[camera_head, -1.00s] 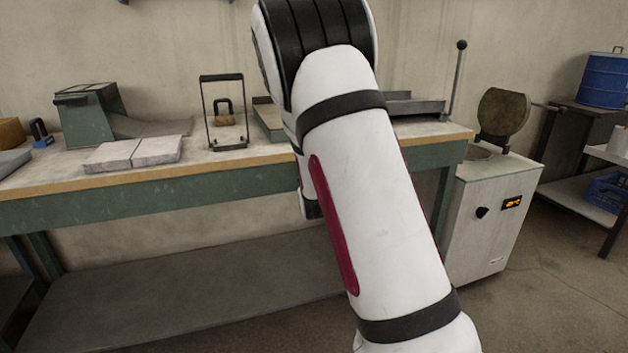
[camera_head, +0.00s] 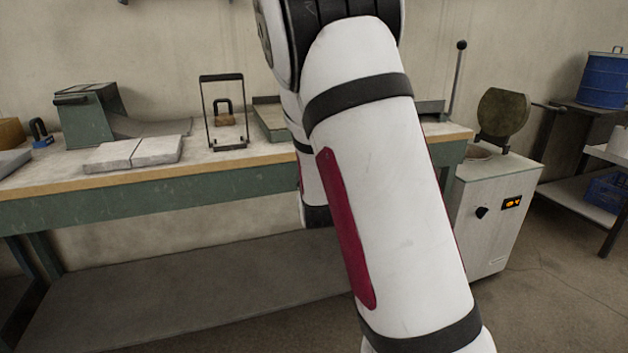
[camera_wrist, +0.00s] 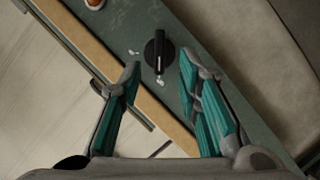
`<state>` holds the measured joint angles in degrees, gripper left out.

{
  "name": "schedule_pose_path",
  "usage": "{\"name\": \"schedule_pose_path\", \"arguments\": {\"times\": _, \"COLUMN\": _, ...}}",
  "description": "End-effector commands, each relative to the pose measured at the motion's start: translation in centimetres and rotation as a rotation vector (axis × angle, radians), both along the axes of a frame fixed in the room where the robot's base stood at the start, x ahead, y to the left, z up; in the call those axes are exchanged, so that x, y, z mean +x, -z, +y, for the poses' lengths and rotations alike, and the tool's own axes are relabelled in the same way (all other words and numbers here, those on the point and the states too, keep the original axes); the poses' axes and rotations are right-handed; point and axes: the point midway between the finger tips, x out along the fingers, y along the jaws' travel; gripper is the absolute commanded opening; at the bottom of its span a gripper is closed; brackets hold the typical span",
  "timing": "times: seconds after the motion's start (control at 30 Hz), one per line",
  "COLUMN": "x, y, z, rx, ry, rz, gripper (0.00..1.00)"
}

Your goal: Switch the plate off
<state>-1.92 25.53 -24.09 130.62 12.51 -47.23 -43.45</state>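A black rotary knob (camera_wrist: 158,50) with a pointer bar sits on the green front rail (camera_wrist: 213,92) of the workbench in the wrist view. White marks are on the rail beside the knob. My gripper (camera_wrist: 160,70) is open, with one teal finger on each side of the knob; I cannot tell if either touches it. An orange-red round part with a pale rim (camera_wrist: 95,3) is cut off at the top edge. In the head view my arm hides the gripper and this knob. I cannot tell which bench item is the plate.
The workbench (camera_head: 140,185) holds grey slabs (camera_head: 133,153), a black wire frame (camera_head: 222,112) and a green machine (camera_head: 85,115). A white cabinet (camera_head: 490,215) with its own black knob and orange display stands at right, near a shelf with a blue drum (camera_head: 602,80).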

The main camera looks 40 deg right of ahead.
Motion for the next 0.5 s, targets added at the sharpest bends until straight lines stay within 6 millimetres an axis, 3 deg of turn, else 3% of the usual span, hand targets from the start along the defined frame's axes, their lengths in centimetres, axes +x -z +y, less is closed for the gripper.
{"name": "schedule_pose_path", "arguments": {"times": 0.2, "x": -3.5, "y": -1.2, "z": 2.3, "rx": 0.001, "ry": -0.001, "rz": -0.001, "gripper": 0.31}}
{"name": "schedule_pose_path", "arguments": {"times": 0.5, "x": -5.6, "y": -1.8, "z": 3.5, "rx": 0.0, "ry": 0.001, "rz": 0.001, "gripper": 0.31}}
